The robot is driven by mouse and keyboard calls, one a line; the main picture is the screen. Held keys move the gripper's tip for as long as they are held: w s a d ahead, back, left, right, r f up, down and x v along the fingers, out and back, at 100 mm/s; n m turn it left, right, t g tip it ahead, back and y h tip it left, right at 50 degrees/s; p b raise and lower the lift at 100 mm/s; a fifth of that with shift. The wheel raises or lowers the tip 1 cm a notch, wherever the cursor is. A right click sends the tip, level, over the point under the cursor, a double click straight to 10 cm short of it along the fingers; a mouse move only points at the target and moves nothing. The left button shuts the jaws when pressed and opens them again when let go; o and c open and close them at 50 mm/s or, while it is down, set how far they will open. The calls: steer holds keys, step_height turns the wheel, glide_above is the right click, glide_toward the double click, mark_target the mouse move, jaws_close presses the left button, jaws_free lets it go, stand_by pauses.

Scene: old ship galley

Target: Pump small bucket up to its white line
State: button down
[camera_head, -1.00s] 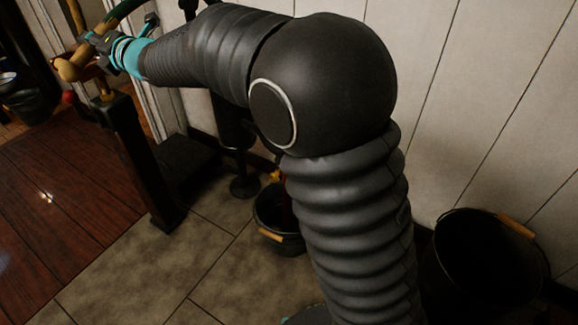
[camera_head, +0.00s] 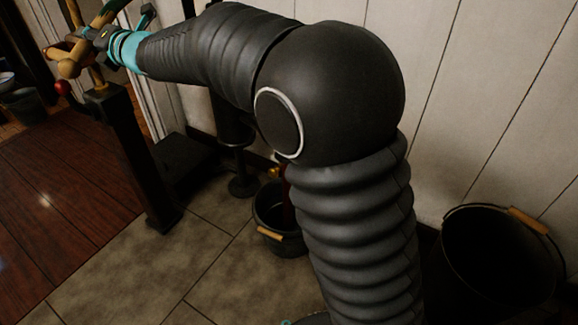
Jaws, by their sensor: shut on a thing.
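My gripper (camera_head: 92,42) is at the upper left, shut on a tan handle (camera_head: 70,66) above a dark post (camera_head: 135,150). The handle looks like the pump handle, but my gripper and arm partly cover it. A small dark bucket (camera_head: 282,243) with a wooden grip stands on the tiles in the middle, partly hidden by my arm. A brass-coloured and red part shows just above and behind it. Its white line and any water level cannot be seen.
A larger black bucket (camera_head: 480,285) with a wooden grip stands at the right by the white plank wall (camera_head: 480,100). Another dark bucket (camera_head: 25,104) is at the far left. The tiled floor (camera_head: 120,275) in front is clear.

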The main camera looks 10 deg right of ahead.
steer(key=shift+n, duration=0.7)
steer(key=shift+w+d+f+b, duration=0.15)
steer(key=shift+f+b, duration=0.95)
steer(key=shift+f, duration=0.05)
steer(key=shift+w+d+f+b, duration=0.15)
steer(key=shift+f+b, duration=0.9)
steer(key=shift+f, duration=0.1)
step_height(320, 180, down, 8)
steer(key=w+d+n, duration=0.2)
steer(key=n, duration=0.1)
steer(key=shift+w+d+n+b, duration=0.25)
steer(key=shift+w+n+b, duration=0.05)
steer(key=shift+w+b, duration=0.1)
steer(key=shift+r, duration=0.1)
steer(key=c, duration=0.5)
jaws_free()
steer(key=shift+a, duration=0.1)
steer(key=shift+s, duration=0.15)
